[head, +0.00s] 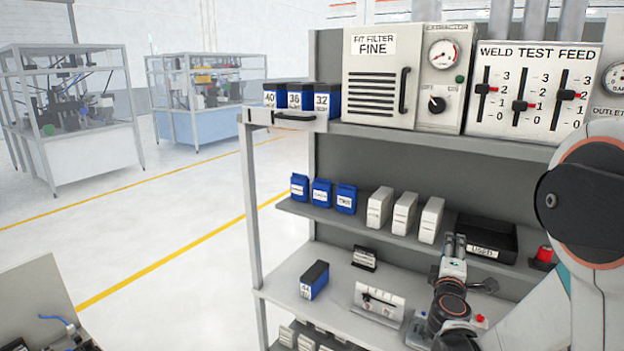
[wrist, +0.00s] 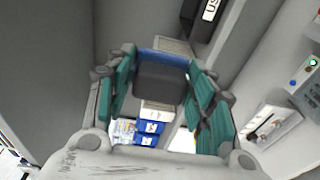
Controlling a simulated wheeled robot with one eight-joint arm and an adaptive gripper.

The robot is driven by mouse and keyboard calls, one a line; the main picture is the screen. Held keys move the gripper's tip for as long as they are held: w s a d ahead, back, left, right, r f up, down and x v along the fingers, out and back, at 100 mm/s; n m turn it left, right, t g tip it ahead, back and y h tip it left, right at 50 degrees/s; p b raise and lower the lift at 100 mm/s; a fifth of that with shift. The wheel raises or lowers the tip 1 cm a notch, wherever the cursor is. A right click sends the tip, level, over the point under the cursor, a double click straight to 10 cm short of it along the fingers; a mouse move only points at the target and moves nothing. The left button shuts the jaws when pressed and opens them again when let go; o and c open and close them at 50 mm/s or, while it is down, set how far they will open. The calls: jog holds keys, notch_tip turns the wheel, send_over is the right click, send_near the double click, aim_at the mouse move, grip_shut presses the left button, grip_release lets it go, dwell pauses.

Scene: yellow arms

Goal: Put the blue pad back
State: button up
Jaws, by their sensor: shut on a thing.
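My gripper (head: 453,262) is in front of the shelf unit, just left of the black bin labelled USED. In the wrist view its teal fingers (wrist: 162,85) close from both sides on a blue pad (wrist: 162,56) with a dark grey face. The pad cannot be made out in the head view. Three similar blue and black blocks (head: 300,97), labelled 40, 36 and 32, stand in the top left tray. Three blue packs (head: 322,193) stand on the middle shelf.
Three white packs (head: 404,212) stand left of the USED bin (head: 486,238). A red object (head: 543,257) is right of the bin. The top shelf holds a filter cabinet (head: 383,75) and slider panel (head: 532,88).

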jog(key=w+a+f+n+y+b, duration=0.1)
jog(key=a+f+y+b, duration=0.1)
jog(key=a+f+b, duration=0.3)
jog(key=w+a+f+n+t+y+b, duration=0.1)
jog(key=a+f+b, duration=0.4)
jog(key=f+b, duration=0.5)
jog(key=w+a+f+n+t+y+b, duration=0.1)
jog(key=w+a+f+n+y+b, duration=0.1)
jog(key=f+b, duration=0.5)
jog(key=a+f+n+y, duration=0.1)
jog(key=a+f+y, duration=0.1)
jog(key=a+f, duration=0.1)
jog(key=shift+a+y, duration=0.35)
jog(key=shift+y, duration=0.05)
jog(key=shift+r, duration=0.1)
